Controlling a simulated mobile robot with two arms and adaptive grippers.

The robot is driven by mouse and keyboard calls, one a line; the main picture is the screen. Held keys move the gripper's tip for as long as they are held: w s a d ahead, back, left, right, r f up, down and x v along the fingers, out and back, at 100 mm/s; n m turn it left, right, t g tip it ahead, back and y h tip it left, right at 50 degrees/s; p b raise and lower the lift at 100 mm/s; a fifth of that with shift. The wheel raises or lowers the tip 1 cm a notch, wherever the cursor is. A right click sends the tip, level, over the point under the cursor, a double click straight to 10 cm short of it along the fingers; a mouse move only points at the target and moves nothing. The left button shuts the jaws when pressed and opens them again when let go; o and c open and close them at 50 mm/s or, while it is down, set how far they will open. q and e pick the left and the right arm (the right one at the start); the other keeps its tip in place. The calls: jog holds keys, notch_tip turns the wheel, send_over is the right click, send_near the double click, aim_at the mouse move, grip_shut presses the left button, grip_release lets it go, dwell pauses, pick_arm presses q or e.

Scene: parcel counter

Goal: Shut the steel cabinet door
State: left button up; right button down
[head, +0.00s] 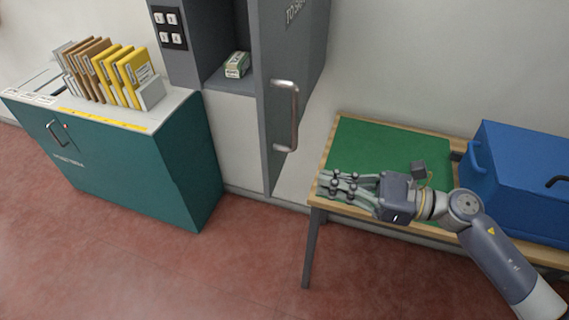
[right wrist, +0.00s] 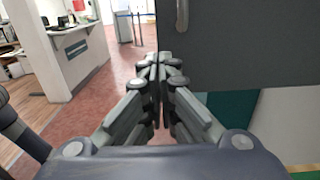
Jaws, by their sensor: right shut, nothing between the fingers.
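The steel cabinet door (head: 303,50) stands open in the head view, swung out from the grey cabinet (head: 185,68), whose inside shows. A silver bar handle (head: 285,115) is on the door near its free edge. My right gripper (head: 325,184) is shut and empty, over the table's left end, right of and below the handle, apart from it. In the right wrist view the shut fingertips (right wrist: 158,62) point ahead, with the dark door panel (right wrist: 250,45) and part of the handle (right wrist: 182,14) beyond them. My left gripper is not in view.
A small box (head: 237,65) sits in the cabinet. A teal counter (head: 130,160) with yellow and brown parcels (head: 105,70) stands left. A wooden table with a green mat (head: 385,145) and blue box (head: 525,170) is at right. The red floor (head: 200,280) in front is clear.

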aim_at(269, 170)
jog(key=p+x, duration=0.1)
jog(key=x, duration=0.1)
jog(key=p+x, duration=0.1)
jog(key=x, duration=0.2)
jog(key=p+x, duration=0.1)
jog(key=x, duration=0.2)
jog(key=shift+w+r+p, duration=0.1)
jog(key=shift+r+p, duration=0.15)
jog(key=shift+p, duration=0.15)
jog(key=shift+w+a+f, duration=0.15)
jog(key=shift+a+f, duration=0.05)
jog(key=shift+a, duration=0.4)
